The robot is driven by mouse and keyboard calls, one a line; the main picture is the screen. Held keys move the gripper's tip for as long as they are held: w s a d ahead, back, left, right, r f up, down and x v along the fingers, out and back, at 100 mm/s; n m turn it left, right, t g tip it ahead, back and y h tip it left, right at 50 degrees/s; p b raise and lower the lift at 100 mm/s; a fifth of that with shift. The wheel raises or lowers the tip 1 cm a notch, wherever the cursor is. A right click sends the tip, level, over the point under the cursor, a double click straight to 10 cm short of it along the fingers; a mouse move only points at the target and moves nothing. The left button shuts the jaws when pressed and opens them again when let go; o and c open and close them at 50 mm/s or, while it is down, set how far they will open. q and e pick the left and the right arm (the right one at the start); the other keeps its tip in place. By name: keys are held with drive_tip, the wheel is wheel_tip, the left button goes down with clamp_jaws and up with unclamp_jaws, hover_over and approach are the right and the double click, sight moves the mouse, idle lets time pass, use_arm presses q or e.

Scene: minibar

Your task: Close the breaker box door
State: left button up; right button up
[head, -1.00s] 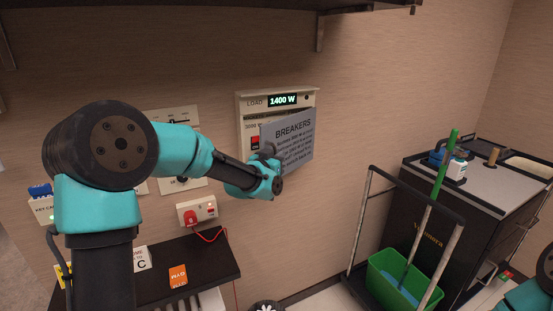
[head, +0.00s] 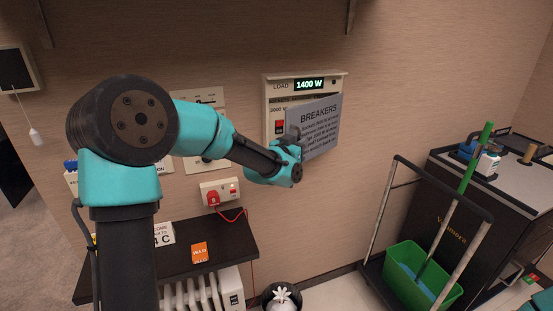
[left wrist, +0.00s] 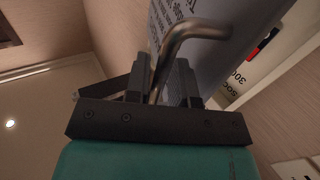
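The breaker box (head: 272,92) is a cream wall unit with a lit "1400 W" display. Its grey door (head: 325,130), lettered "BREAKERS", stands partly open, with its free left edge out from the wall. A red switch (head: 280,126) shows in the gap left of the door. My left gripper (head: 288,150) is at the door's left edge. In the left wrist view, my left gripper's fingers (left wrist: 160,85) are close together around the bent metal door handle (left wrist: 195,32). The door panel (left wrist: 215,65) is just beyond them. My right gripper is not in view.
Below is a socket plate (head: 220,190) with a red plug and cable. A dark shelf (head: 225,245) with cards sits over a white radiator (head: 205,290). To the right are a trolley with a green bucket (head: 405,280) and a black cabinet (head: 470,200).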

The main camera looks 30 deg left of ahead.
use_arm(q)
drive_tip(key=s+a, duration=0.2)
drive_tip(key=s, duration=1.3)
drive_tip(key=shift+s+a, duration=0.15)
drive_tip(key=shift+a, duration=0.2)
